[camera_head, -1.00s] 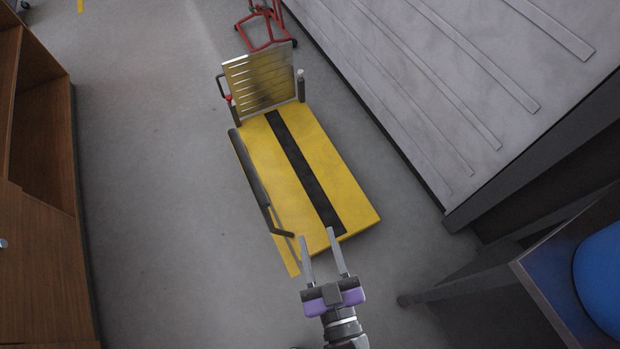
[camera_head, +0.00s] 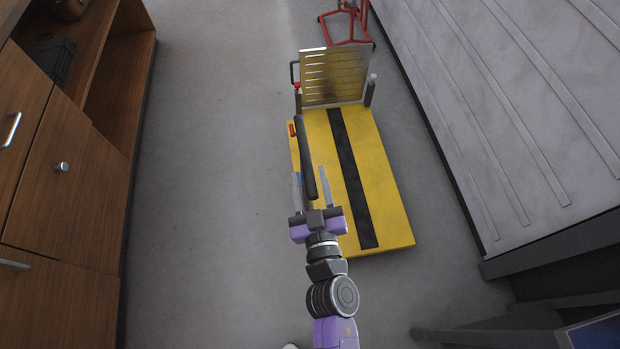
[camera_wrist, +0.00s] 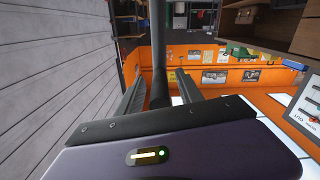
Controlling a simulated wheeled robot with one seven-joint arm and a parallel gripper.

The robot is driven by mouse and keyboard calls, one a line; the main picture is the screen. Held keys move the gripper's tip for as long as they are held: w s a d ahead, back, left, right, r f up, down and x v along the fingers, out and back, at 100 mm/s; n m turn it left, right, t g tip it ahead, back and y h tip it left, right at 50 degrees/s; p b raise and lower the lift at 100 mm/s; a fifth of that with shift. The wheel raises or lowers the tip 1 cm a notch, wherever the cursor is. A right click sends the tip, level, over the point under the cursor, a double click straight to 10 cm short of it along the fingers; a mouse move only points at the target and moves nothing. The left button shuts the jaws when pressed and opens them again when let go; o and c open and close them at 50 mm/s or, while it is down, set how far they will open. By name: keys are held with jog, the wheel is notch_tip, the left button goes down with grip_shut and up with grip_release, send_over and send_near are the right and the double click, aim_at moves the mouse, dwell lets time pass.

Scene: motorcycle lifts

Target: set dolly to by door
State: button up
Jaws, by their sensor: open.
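The dolly is a low yellow platform (camera_head: 385,190) with a black stripe along its middle and a slotted upright plate (camera_head: 334,75) at its far end. A dark bar (camera_head: 306,150) runs along its left side toward me. My gripper (camera_head: 312,188) is open at the near left of the platform, with the near end of the bar between its fingers. In the wrist view the dark bar (camera_wrist: 159,45) also stands between the two open fingers (camera_wrist: 160,85). I cannot tell if either finger touches it. No door is clear in view.
A wooden cabinet (camera_head: 70,190) with shelves stands on the left. A large grey ribbed platform (camera_head: 500,100) lies along the right. A red-framed stand (camera_head: 345,22) is behind the dolly. The grey floor (camera_head: 215,170) between cabinet and dolly is clear.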

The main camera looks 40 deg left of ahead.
jog(key=shift+w+a, duration=0.15)
jog(key=shift+c, duration=0.4)
grip_shut()
dwell(1.0)
